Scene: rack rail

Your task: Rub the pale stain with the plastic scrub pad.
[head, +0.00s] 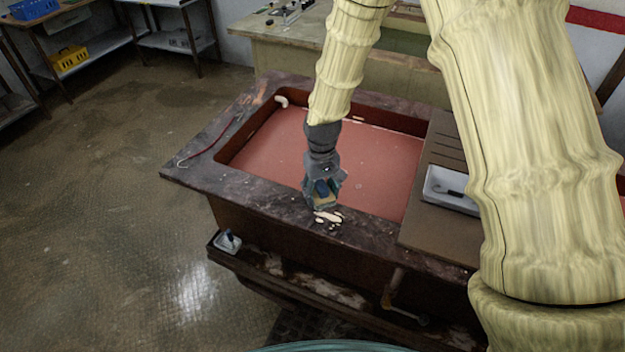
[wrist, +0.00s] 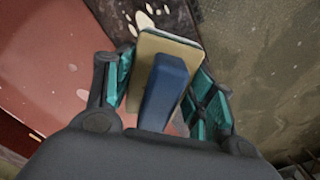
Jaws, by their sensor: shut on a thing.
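My gripper (head: 324,190) is shut on the scrub pad, which has a blue handle (wrist: 165,92) and a tan pad (wrist: 168,48). In the wrist view the teal fingers stand on both sides of the blue handle. The pale stain (head: 328,217) is a group of cream blotches on the dark front rim of the sink, just below the gripper in the head view. It also shows beyond the pad in the wrist view (wrist: 146,21), partly hidden by it. I cannot tell whether the pad touches the rim.
The sink basin (head: 270,150) is reddish, with a dark rim around it. A brown board (head: 432,232) at right holds a white tray (head: 452,190). A small white container (head: 228,242) stands on the lower ledge. A red cord (head: 215,143) lies on the left rim.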

